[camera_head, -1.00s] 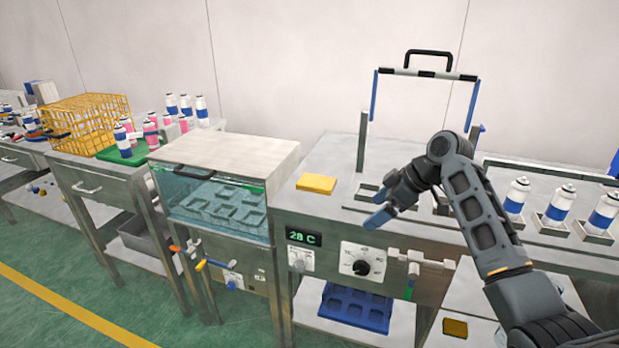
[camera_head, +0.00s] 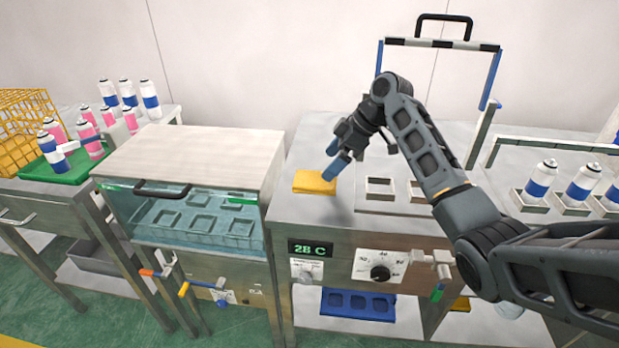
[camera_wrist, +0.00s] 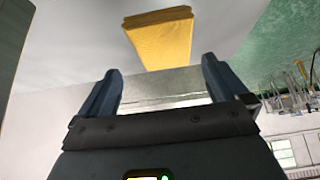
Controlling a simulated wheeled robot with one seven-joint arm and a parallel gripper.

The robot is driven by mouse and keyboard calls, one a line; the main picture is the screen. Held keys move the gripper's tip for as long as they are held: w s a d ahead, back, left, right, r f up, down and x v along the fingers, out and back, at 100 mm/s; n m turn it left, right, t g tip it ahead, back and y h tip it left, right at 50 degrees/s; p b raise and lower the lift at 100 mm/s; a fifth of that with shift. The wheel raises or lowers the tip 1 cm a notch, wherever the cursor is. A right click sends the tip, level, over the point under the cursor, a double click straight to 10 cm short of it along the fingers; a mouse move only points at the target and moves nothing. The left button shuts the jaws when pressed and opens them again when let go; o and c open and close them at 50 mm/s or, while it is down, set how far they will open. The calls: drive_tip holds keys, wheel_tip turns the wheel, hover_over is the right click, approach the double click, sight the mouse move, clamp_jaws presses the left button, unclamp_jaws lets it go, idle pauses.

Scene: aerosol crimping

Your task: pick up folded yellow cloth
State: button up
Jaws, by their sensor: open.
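The folded yellow cloth (camera_head: 314,182) lies flat on the steel top of the station with the 28 C display, near its left side. In the wrist view the cloth (camera_wrist: 160,38) shows ahead of the fingers, roughly centred between them and apart from them. My gripper (camera_head: 338,163) is open and empty, with its blue fingers pointing down and left. In the head view the fingertips overlap the cloth's right edge; I cannot tell whether they touch it. In the wrist view both fingers of my gripper (camera_wrist: 161,85) stand wide apart.
Left of the cloth stands a water bath (camera_head: 200,215) with a pale lid. Square steel holders (camera_head: 380,187) are right of the cloth, below an upright frame with blue posts (camera_head: 493,78). Spray cans (camera_head: 541,180) stand farther right.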

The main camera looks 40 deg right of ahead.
sight(315, 179)
drive_tip(key=shift+a+p+x, duration=0.1)
drive_tip(key=shift+p+x, duration=0.2)
drive_tip(key=shift+x, duration=1.25)
drive_tip(key=shift+a+p+x, duration=0.15)
drive_tip(key=shift+p+x, duration=0.15)
drive_tip(key=shift+x, duration=1.25)
drive_tip(key=shift+s, duration=0.1)
drive_tip(key=shift+r, duration=0.1)
drive_tip(key=c, duration=0.8)
drive_tip(key=shift+c, duration=0.2)
drive_tip(key=shift+r, duration=0.1)
